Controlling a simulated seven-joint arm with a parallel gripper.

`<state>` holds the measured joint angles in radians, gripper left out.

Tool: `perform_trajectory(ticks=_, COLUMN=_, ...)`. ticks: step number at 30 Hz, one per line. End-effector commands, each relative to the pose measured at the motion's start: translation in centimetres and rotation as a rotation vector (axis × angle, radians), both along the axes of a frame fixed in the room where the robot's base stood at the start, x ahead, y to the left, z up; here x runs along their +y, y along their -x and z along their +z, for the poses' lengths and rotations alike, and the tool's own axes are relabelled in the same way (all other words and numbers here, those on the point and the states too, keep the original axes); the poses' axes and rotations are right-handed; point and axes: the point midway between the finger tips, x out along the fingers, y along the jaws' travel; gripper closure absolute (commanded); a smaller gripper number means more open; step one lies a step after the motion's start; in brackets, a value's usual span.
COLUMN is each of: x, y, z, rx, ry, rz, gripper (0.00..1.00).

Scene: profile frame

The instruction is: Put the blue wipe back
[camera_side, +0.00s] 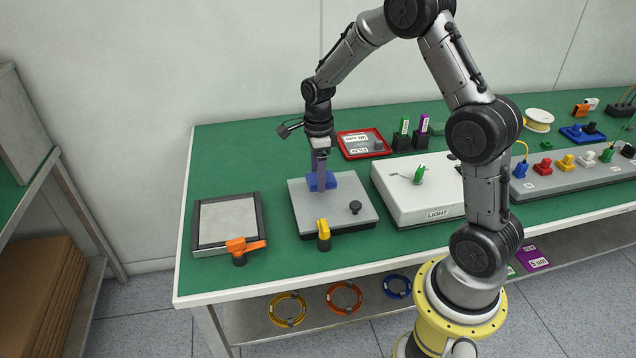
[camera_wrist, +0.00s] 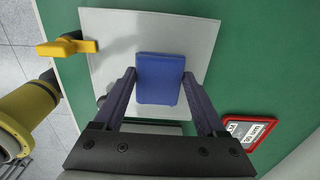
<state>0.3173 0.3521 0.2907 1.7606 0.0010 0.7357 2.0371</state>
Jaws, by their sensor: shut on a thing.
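The blue wipe (camera_side: 331,181) is a small blue block over the back part of a grey plate (camera_side: 305,216). My gripper (camera_side: 322,178) points down and is shut on it. In the wrist view the blue wipe (camera_wrist: 160,80) sits between the two fingertips of my gripper (camera_wrist: 159,78), with the pale plate (camera_wrist: 110,30) behind it. I cannot tell whether the wipe touches the plate or is just above it.
A framed panel (camera_side: 227,222) with an orange handle (camera_side: 245,245) lies left. A red tray (camera_side: 378,144) is behind; a white LIGHT box (camera_side: 400,206) stands right.

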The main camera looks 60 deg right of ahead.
Motion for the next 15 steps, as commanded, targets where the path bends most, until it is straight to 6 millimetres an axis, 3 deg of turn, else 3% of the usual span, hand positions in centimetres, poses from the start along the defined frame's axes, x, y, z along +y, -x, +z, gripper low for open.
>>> perform_trajectory(ticks=6, x=0.0, y=0.0, z=-2.9, rx=0.004, ry=-0.001, rz=0.000, gripper=0.71)
perform_trajectory(ticks=15, x=0.0, y=0.0, z=-3.1, rx=0.001, ry=-0.001, rz=0.000, gripper=0.71)
